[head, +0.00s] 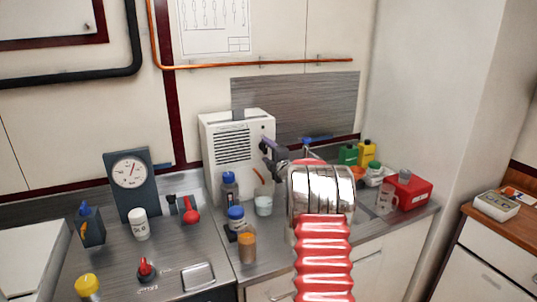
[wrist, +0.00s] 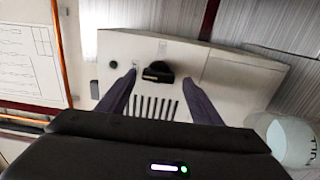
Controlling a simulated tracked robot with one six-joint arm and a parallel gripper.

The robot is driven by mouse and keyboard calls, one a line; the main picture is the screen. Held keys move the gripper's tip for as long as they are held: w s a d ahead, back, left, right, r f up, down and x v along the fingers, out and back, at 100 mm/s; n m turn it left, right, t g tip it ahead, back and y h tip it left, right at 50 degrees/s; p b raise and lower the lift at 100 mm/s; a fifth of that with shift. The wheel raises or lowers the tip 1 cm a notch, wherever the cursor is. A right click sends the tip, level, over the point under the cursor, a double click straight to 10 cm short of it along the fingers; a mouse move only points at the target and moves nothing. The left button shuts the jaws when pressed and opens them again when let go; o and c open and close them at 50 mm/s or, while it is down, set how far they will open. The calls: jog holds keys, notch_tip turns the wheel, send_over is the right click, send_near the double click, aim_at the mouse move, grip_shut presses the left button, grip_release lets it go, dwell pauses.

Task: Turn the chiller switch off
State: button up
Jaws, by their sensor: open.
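The chiller appears to be the white box (head: 222,168) with a slotted vent, standing against the back wall on the counter. In the wrist view its white front (wrist: 215,62) fills the middle. A black switch (wrist: 157,72) sticks out of that front, with the vent slots below it and small markings beside it. My gripper (head: 266,147) is in front of the chiller's right side. In the wrist view my gripper (wrist: 160,78) is open, its two fingers on either side of the switch; I cannot tell whether they touch it. The switch is hidden in the head view.
A beaker (head: 264,202) and a blue-capped bottle (head: 230,188) stand before the chiller. A gauge (head: 131,180) and a red lever (head: 190,211) are further left. A red box (head: 411,192) and green and yellow bottles (head: 367,153) are right. A white container (wrist: 288,142) shows near my gripper.

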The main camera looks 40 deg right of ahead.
jog(key=shift+s, duration=0.1)
jog(key=v, duration=1.3)
jog(key=shift+s+a, duration=0.15)
jog(key=shift+s, duration=0.15)
jog(key=s+a+r+m+g, duration=0.3)
jog(key=a+m, duration=0.1)
jog(key=a, duration=0.7)
jog(key=s+a+r+m+g, duration=0.25)
jog(key=a+m, duration=0.25)
jog(key=a, duration=0.6)
jog(key=s+a+f+m+g+y, duration=0.2)
jog(key=s+a+f+m+g, duration=0.1)
jog(key=s+a, duration=0.9)
jog(key=s+a+f+m+g+y, duration=0.2)
jog(key=s+a+f+g+y, duration=0.1)
jog(key=s+a, duration=0.9)
jog(key=shift+s+a+f+m, duration=0.3)
jog(key=shift+s+f+m, duration=0.1)
jog(key=shift+s+f, duration=0.5)
